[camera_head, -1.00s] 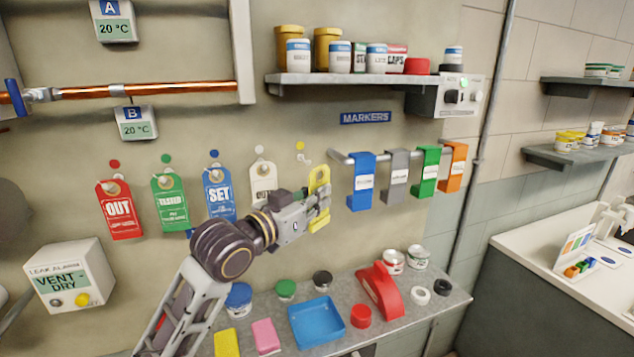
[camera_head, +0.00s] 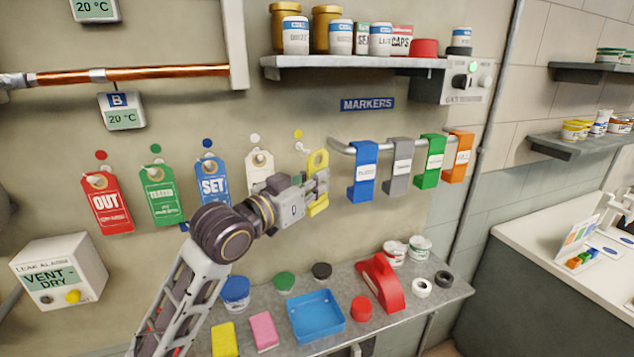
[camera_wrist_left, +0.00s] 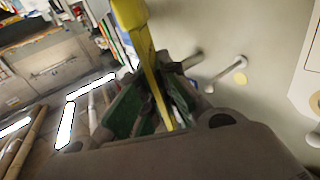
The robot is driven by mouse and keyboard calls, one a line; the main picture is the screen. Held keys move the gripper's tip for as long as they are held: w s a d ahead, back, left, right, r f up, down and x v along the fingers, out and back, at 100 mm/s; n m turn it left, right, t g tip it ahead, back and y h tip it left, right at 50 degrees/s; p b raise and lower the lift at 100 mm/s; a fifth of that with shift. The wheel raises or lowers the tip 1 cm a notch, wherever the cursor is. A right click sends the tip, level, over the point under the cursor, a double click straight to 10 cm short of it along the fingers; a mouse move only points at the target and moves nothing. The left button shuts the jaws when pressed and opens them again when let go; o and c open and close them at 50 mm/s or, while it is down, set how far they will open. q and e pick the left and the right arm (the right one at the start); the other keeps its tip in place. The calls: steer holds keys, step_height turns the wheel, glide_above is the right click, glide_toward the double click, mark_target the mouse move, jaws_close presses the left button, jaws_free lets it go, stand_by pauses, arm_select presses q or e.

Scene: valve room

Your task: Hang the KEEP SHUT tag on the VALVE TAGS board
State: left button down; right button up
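My left gripper (camera_head: 317,188) is shut on the yellow tag (camera_head: 318,160), gripping its lower part with the holed end up. The tag's lettering cannot be read. In the left wrist view the yellow tag (camera_wrist_left: 133,22) stands edge-on between the dark green finger pads. The tag is just right of and slightly below a bare peg (camera_head: 302,148) under a yellow dot (camera_head: 298,133); it appears apart from that peg. The peg (camera_wrist_left: 228,72) and dot (camera_wrist_left: 240,79) also show right of the tag in the wrist view. My right gripper is out of view.
Red (camera_head: 107,202), green (camera_head: 162,196), blue (camera_head: 211,181) and white (camera_head: 259,168) tags hang to the left. A rail with colored markers (camera_head: 362,173) is close on the right. A shelf (camera_head: 350,63) is above; a cluttered bench (camera_head: 340,335) is below.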

arm_select(q)
steer(key=shift+w+a, duration=0.1)
steer(key=shift+w, duration=0.05)
steer(key=w+a+f+b, duration=0.1)
steer(key=w+a+b, duration=0.1)
steer(key=w, duration=0.6)
steer(key=shift+a+f, duration=0.25)
stand_by(1.5)
stand_by(0.5)
steer(key=c, duration=1.6)
jaws_free()
steer(key=shift+o, duration=0.2)
